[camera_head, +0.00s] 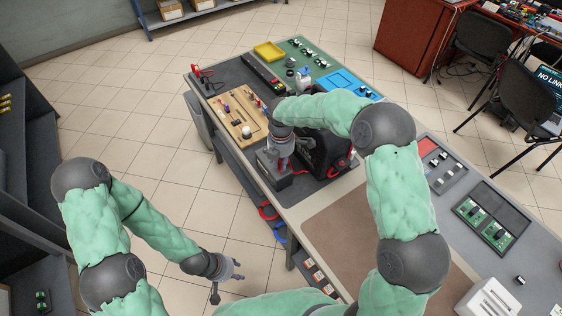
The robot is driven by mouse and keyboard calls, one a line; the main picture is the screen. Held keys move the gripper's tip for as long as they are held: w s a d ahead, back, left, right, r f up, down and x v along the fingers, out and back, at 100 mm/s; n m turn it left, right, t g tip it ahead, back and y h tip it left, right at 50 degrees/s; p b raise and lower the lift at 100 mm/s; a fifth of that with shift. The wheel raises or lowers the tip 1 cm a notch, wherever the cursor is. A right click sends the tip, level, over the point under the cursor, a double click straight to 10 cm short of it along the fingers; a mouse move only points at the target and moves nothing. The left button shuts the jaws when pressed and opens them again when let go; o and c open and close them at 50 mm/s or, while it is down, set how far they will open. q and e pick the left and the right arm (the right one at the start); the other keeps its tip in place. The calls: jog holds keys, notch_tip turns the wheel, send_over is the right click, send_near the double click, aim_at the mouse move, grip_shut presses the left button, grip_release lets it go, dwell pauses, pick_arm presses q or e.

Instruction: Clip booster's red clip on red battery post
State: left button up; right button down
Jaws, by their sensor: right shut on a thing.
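The dark battery (270,165) stands on the grey bench mat near the bench's front edge. The black booster (322,150) stands just right of it, partly behind my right arm, with a red cable (338,170) at its right side. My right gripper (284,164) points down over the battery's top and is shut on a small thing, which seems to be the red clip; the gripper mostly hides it. The red post is also hidden, so I cannot tell whether clip and post touch. My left gripper (229,282) is open and empty above the floor, away from the bench.
A wooden board (232,112) with small parts lies left of the battery. A yellow tray (269,52), a blue tray (345,83) and a green mat (305,52) are at the far end. Red and blue hoses (268,211) hang below the bench edge. The floor at left is clear.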

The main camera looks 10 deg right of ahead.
jog(key=shift+f, duration=0.15)
jog(key=c, duration=1.1)
grip_release()
jog(key=shift+o, duration=0.3)
jog(key=shift+o, duration=1.3)
notch_tip(320, 180, up, 9)
jog(key=p, duration=0.7)
jog(key=shift+f, duration=0.1)
